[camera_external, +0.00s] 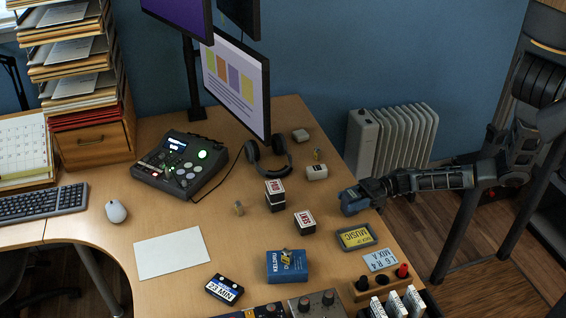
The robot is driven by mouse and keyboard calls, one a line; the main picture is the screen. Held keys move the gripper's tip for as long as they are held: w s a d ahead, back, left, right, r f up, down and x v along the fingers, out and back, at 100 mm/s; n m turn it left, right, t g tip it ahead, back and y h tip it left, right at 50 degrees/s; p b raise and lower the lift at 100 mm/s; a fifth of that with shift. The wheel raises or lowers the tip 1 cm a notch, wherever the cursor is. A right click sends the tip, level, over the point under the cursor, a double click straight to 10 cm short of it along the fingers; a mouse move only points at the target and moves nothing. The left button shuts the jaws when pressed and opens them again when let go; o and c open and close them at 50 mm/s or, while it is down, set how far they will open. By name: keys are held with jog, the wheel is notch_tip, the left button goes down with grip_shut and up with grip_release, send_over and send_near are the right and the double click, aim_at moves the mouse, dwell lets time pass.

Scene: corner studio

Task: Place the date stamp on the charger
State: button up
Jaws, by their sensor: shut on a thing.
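My gripper (352,201) is over the right part of the desk, at the end of the arm that reaches in from the right. It is shut on a small blue-grey thing (350,207), which I take for the date stamp; the fingers hide part of it. I cannot tell surely which thing is the charger.
A yellow-labelled cassette (355,237) and a blue box (287,267) lie in front. A radiator (392,137) stands beyond the desk (215,225). Clear wood surrounds the paper.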

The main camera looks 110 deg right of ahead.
jog(key=shift+f, duration=0.1)
jog(key=o, duration=1.3)
jog(key=shift+c, duration=0.2)
jog(key=shift+f, duration=0.1)
jog(key=shift+s+d+f+b, duration=0.1)
jog(key=shift+s+b, duration=0.15)
jog(key=shift+b, duration=0.1)
jog(key=s, duration=0.2)
jog(key=s+b, duration=0.1)
jog(key=s, duration=0.4)
jog(key=shift+d+r, duration=0.1)
jog(key=shift+r, duration=0.25)
jog(key=shift+s+r, duration=0.15)
jog(key=shift+s, duration=0.05)
jog(key=s+a+r+g+h, duration=0.1)
jog(key=s+a+r, duration=0.2)
jog(key=a, duration=0.6)
jog(key=s+a+r+m+g, duration=0.1)
jog(key=s+a+r, duration=0.2)
jog(key=a+r, duration=0.4)
jog(key=s+a+r+g+h, duration=0.1)
jog(key=s+a+r, duration=0.2)
jog(key=a, duration=0.9)
notch_tip(320, 180, up, 2)
jog(key=shift+r+m+h, duration=0.2)
jog(key=shift+m+h, duration=0.1)
